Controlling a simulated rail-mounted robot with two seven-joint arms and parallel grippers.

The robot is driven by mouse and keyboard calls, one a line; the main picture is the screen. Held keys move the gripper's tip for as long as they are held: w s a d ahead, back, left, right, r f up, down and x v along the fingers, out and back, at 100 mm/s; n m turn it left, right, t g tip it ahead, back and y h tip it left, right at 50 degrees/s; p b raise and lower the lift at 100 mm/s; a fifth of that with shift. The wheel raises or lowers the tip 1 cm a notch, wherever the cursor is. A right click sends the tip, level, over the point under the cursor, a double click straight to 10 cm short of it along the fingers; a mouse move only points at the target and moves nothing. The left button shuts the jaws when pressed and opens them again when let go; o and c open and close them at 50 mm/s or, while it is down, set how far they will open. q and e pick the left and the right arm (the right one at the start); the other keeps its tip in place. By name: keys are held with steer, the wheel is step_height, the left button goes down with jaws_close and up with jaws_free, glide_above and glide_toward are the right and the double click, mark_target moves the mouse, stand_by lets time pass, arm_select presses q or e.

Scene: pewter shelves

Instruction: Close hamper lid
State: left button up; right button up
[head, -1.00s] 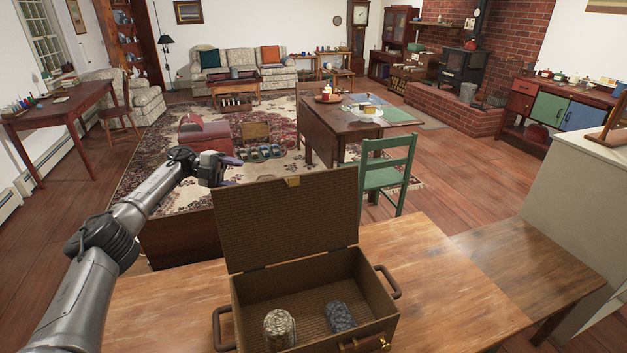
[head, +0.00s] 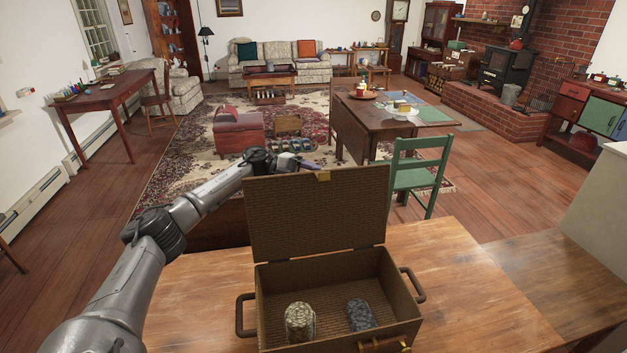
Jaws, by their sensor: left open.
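The brown woven hamper (head: 340,277) stands on the wooden table in front of me. Inside lie a pale, glassy jar-like item (head: 299,322) and a dark blue-grey rolled item (head: 361,315). My left gripper (head: 303,163) is behind the lid, near its upper left edge; its fingers are small and partly hidden there. It appears empty, and I cannot tell whether it touches the lid. My right gripper is not in view.
The wooden table (head: 456,280) is clear right of the hamper. A green chair (head: 418,172) and a dark drop-leaf table (head: 362,125) stand beyond it.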

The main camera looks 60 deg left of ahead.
arm_select(q)
steer(key=shift+w+d, duration=0.35)
steer(key=shift+d, duration=0.05)
jaws_close()
stand_by(0.4)
